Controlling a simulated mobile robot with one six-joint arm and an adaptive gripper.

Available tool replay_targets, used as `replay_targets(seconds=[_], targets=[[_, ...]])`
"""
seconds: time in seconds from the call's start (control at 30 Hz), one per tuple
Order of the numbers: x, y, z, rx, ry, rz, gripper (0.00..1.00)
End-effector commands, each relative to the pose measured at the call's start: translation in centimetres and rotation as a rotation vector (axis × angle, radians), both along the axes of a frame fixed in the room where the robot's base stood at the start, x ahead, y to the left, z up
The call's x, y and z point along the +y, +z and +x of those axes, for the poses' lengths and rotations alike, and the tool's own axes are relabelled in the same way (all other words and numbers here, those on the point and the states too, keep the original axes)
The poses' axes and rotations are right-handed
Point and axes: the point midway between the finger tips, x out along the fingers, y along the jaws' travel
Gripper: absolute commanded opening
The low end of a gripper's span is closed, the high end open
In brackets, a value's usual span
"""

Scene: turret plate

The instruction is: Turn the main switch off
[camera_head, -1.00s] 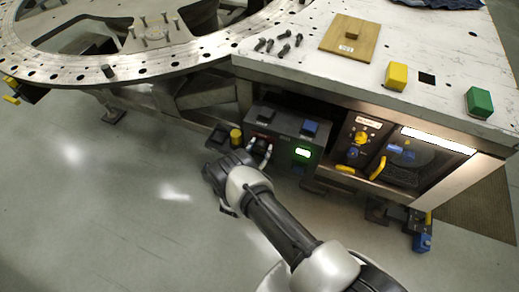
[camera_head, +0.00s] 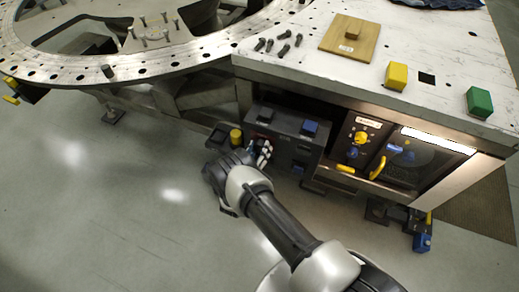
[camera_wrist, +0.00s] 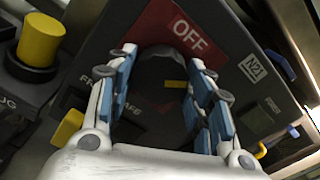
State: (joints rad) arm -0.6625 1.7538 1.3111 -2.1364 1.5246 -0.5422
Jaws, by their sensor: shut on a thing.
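The main switch is a dark round knob (camera_wrist: 160,72) with a small yellow mark, seen between my fingers in the wrist view. A red label (camera_wrist: 188,30) reading OFF lies just beyond it. My gripper (camera_wrist: 162,60), with blue-padded fingers, is shut on the knob, one finger on each side. The fingers hide part of the lettering around it. In the head view my gripper (camera_head: 264,152) is at the front of the dark control box (camera_head: 288,124), and the knob is hidden there. The box's small display (camera_head: 302,151) is dark.
A yellow cylinder (camera_wrist: 40,40) stands left of the switch panel. Right of the box are a panel with a yellow knob (camera_head: 360,137) and yellow handles (camera_head: 377,168). The white tabletop (camera_head: 310,68) overhangs the box. The floor in front is clear.

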Motion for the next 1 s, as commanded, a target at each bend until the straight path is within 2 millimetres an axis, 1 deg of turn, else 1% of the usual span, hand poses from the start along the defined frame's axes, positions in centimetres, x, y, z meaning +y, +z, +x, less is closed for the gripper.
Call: replay_targets(seconds=[0.6, 0.8, 1.0], targets=[[-0.04, 0.05, -0.04, 0.199, -0.001, -0.546, 0.23], [-0.05, 0.06, -0.04, 0.253, 0.0, -0.696, 0.23], [-0.05, 0.08, -0.04, 0.294, -0.001, -0.805, 0.23]])
